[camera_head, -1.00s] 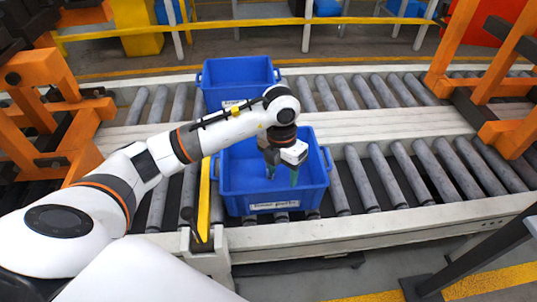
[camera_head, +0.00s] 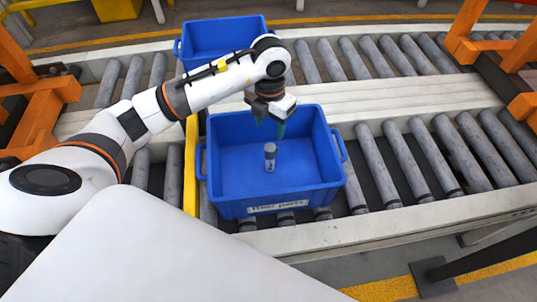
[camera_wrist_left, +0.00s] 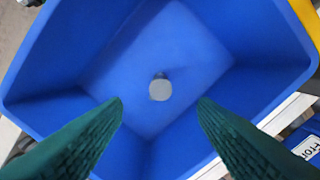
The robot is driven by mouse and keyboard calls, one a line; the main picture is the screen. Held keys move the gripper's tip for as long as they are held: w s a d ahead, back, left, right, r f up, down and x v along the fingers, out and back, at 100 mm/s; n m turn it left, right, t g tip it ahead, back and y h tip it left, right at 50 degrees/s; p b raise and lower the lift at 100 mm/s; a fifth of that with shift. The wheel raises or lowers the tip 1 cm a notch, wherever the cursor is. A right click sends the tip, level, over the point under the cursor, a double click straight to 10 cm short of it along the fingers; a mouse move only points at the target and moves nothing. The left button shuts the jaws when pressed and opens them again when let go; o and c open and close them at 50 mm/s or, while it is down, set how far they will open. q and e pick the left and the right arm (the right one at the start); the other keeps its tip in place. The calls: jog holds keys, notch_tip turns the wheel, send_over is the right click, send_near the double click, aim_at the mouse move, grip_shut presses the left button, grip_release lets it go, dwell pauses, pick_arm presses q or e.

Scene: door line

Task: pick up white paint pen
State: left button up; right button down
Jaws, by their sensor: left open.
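A short upright cylinder with a grey top and a pale lower body, which looks like the white paint pen (camera_head: 270,157), stands inside the near blue crate (camera_head: 225,170). In the left wrist view, its round grey end (camera_wrist_left: 160,88) shows near the middle, between and beyond the fingertips. My left gripper (camera_head: 270,127) is open and empty above the back part of the crate, with its green fingers pointing down. The fingers (camera_wrist_left: 160,103) are wide apart in the wrist view and do not touch the pen. My right gripper is not in view.
The near crate has raised walls and sits on a roller conveyor (camera_head: 430,160). A second blue crate (camera_head: 205,38) stands on the far conveyor line. A yellow bar (camera_head: 190,165) runs along the near crate's left side. Orange frames stand at both sides.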

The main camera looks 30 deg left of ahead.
aim_at(270, 153)
pick_arm(q)
jog(key=f, duration=0.7)
jog(key=shift+w+a+f, duration=0.2)
jog(key=shift+w+f, duration=0.1)
jog(key=shift+f, duration=0.05)
jog(key=f, duration=0.5)
jog(key=shift+s+d+f, duration=0.1)
jog(key=shift+d+f, duration=0.1)
jog(key=shift+f, duration=0.1)
jog(key=shift+c, duration=0.3)
jog(key=c, duration=1)
jog(key=shift+r, duration=0.1)
